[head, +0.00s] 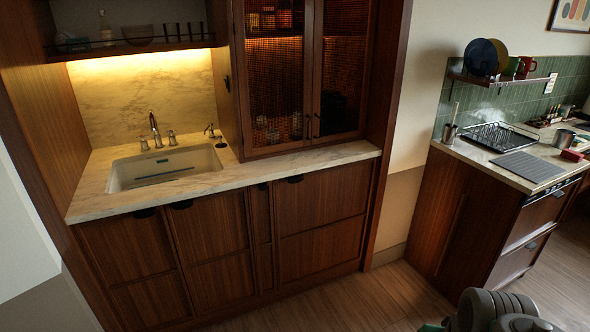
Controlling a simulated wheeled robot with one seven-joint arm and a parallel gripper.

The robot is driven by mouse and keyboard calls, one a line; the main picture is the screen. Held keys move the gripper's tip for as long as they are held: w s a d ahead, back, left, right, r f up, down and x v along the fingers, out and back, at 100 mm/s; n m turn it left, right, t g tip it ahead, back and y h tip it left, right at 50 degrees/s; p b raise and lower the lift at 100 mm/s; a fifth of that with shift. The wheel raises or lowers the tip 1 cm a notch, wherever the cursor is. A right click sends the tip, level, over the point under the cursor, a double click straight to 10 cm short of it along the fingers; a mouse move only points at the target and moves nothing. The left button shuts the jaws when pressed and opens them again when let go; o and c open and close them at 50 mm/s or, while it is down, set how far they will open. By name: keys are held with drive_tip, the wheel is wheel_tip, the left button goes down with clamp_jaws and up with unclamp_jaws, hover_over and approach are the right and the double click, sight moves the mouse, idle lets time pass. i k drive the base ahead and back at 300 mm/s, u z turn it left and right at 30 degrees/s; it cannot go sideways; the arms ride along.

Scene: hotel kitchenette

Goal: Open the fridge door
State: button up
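No door here can be told for certain as the fridge. The left counter has dark wood fronts below it, all closed: a left front (128,248), a middle front (210,237) and a wider right front (322,220), with small dark pulls at their top edges. The unit on the right has a plain wood side panel (465,215) with a thin vertical line, and closed drawer fronts (540,215). Part of my arm shows at the bottom right; my gripper is not in view.
The right counter bears a dish rack (487,138) and a grey mat (527,166). The wooden floor (350,302) is clear in front of the left cabinets.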

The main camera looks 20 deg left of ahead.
sight(322, 215)
drive_tip(key=u, duration=0.45)
drive_tip(key=i, duration=1.35)
drive_tip(key=u, duration=1.05)
drive_tip(key=i, duration=0.7)
drive_tip(key=u, duration=0.35)
